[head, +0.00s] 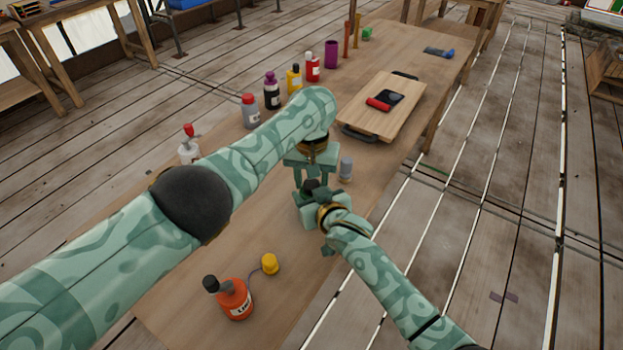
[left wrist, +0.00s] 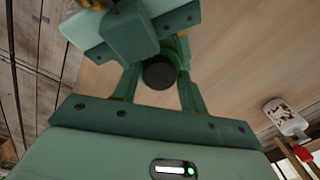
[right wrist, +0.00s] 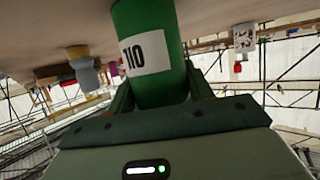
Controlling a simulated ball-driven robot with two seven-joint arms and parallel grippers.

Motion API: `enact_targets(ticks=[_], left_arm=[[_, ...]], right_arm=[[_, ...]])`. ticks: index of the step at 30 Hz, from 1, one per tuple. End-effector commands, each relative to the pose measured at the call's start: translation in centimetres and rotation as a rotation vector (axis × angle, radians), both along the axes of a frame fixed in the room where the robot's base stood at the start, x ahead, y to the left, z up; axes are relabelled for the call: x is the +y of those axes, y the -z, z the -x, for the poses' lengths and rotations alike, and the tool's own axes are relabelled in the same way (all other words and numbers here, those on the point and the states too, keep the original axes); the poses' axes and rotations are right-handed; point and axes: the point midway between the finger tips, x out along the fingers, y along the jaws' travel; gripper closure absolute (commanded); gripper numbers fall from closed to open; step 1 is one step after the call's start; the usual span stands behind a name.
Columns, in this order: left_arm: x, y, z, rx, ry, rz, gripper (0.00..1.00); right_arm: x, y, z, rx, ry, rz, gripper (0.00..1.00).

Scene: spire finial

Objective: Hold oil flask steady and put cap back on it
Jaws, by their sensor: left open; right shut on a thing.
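The oil flask (right wrist: 152,60) is a green cylinder with a white label reading "110", filling the middle of the right wrist view. My right gripper (head: 318,208) is shut on its body. In the left wrist view a round black cap (left wrist: 160,73) shows end-on, with a bit of green flask beside it. In the head view the cap (head: 311,186) is a dark spot below my left gripper (head: 311,180). My left gripper is open, its fingers on either side of the cap. I cannot tell whether the cap is seated; the flask is mostly hidden in the head view.
A grey bottle (head: 346,169) stands close to the right of my grippers. An orange bottle (head: 235,300) and a yellow piece (head: 270,264) are at the near end. Several bottles line the table's left edge. A wooden board (head: 388,105) lies further back.

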Motion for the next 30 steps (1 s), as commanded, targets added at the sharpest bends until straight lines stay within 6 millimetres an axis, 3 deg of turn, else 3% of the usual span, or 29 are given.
enact_targets(ticks=[8, 12, 17, 24, 30], left_arm=[[-0.02, 0.09, -0.01, -0.001, 0.0, 0.0, 0.57], [-0.02, 0.09, -0.01, -0.001, 0.0, 0.0, 0.93], [-0.02, 0.1, 0.0, 0.0, 0.007, 0.001, 0.93], [-0.06, 0.15, 0.06, 0.001, 0.277, 0.001, 0.93], [-0.03, 0.16, 0.06, 0.001, 0.3, 0.001, 0.93]], right_arm=[[0.0, 0.0, 0.0, 0.0, 0.0, 0.0, 1.0], [0.0, 0.0, 0.0, 0.0, 0.0, 0.0, 1.0], [0.0, 0.0, 0.0, 0.0, 0.0, 0.0, 1.0], [-0.01, 0.0, 0.0, 0.0, 0.0, 0.0, 1.0], [-0.02, 0.0, -0.01, 0.0, 0.0, 0.0, 1.0]])
